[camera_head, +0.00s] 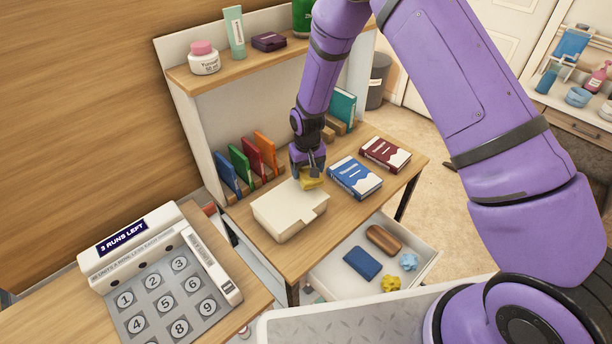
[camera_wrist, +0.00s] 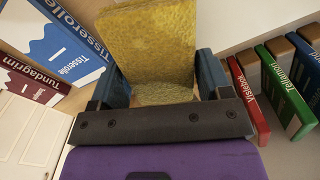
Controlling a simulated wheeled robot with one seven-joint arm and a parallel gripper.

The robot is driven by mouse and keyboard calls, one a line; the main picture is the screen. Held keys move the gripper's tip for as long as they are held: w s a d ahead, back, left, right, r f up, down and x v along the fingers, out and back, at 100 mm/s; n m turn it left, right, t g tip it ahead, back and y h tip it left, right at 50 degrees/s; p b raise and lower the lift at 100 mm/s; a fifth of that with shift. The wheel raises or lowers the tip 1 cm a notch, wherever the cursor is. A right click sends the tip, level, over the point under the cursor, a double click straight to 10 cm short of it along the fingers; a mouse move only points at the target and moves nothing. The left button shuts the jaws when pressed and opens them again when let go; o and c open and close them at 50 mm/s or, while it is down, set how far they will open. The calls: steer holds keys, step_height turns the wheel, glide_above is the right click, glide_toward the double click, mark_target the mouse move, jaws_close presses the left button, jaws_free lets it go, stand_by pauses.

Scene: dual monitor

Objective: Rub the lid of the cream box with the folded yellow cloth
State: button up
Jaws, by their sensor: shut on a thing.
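The cream box (camera_head: 288,208) sits closed on the wooden desk, left of the blue book. My gripper (camera_head: 310,172) points down at the far right corner of its lid. It is shut on the folded yellow cloth (camera_head: 312,184). In the wrist view the cloth (camera_wrist: 150,45) fills the space between the two blue fingers and sticks out beyond them. The cloth is at the lid's far edge; I cannot tell whether it touches the lid. The near and left parts of the lid are uncovered.
A blue book (camera_head: 354,178) and a maroon book (camera_head: 385,154) lie right of the box. Upright books (camera_head: 240,163) stand behind it. An open drawer (camera_head: 330,277) with several items juts out in front. A keypad device (camera_head: 165,280) stands at left.

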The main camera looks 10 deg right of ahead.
mark_target(307, 168)
steer(key=shift+r, duration=2.6)
